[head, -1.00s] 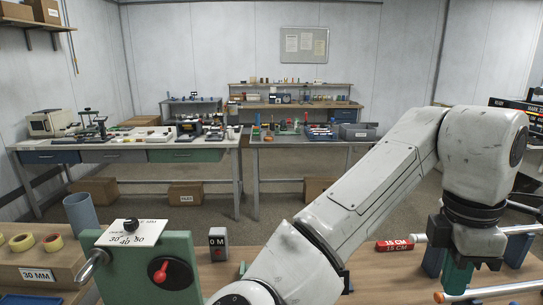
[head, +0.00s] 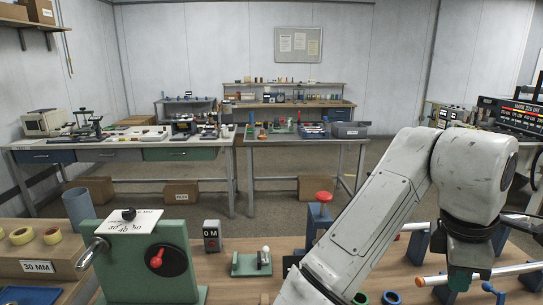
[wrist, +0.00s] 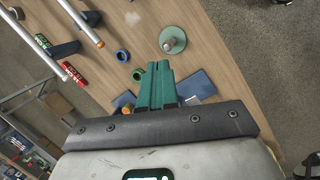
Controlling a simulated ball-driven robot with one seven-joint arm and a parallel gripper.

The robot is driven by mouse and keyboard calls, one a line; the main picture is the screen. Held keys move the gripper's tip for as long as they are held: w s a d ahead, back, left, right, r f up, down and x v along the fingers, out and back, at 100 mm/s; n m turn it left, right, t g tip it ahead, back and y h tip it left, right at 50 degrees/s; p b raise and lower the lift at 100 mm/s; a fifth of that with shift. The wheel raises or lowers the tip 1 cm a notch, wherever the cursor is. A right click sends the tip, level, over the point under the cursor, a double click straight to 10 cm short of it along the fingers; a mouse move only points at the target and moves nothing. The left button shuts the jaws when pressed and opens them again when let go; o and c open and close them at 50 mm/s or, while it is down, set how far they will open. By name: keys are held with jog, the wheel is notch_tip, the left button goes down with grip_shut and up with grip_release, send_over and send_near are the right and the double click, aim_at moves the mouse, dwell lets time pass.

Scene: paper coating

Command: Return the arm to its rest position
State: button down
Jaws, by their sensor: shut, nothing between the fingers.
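My arm reaches across the right side of the head view, bent at the elbow. My gripper (head: 460,282) hangs pointing down at its end, near a horizontal rod (head: 490,272) with orange ends. In the wrist view my gripper's green fingers (wrist: 158,68) are together and hold nothing. Whether the fingers touch anything is not clear.
A green machine with a red knob (head: 155,256) stands front left, next to a grey marked block (head: 212,235). A green fixture (head: 252,263) and a red-topped blue post (head: 322,205) stand nearer my arm. A display unit (head: 515,115) is at right.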

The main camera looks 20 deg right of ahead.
jog(key=d+f+m+t+h, duration=0.1)
jog(key=d+f+m+h, duration=0.15)
jog(key=f, duration=0.55)
jog(key=d+f+m+t+h, duration=0.1)
jog(key=f+m+t, duration=0.15)
jog(key=f, duration=0.55)
jog(key=s+a+f+y, duration=0.1)
jog(key=s+a+f, duration=0.1)
jog(key=f, duration=0.2)
jog(key=s+a+f+m+y, duration=0.1)
jog(key=s+a+f, duration=0.2)
jog(key=f, duration=0.1)
jog(key=s+a+f+m+g+y, duration=0.1)
jog(key=s+a+f, duration=0.1)
jog(key=f, duration=0.3)
jog(key=shift+s+a+b, duration=0.15)
jog(key=shift+s+b, duration=0.15)
jog(key=s+a+f+m+g+y, duration=0.1)
jog(key=s+a+f+m+y, duration=0.1)
jog(key=s+a+f, duration=0.4)
jog(key=s+a+y, duration=0.1)
jog(key=s+a, duration=0.1)
jog(key=shift+s+a+f+m, duration=0.15)
jog(key=shift+a+f+m, duration=0.15)
jog(key=shift+g+y, duration=0.25)
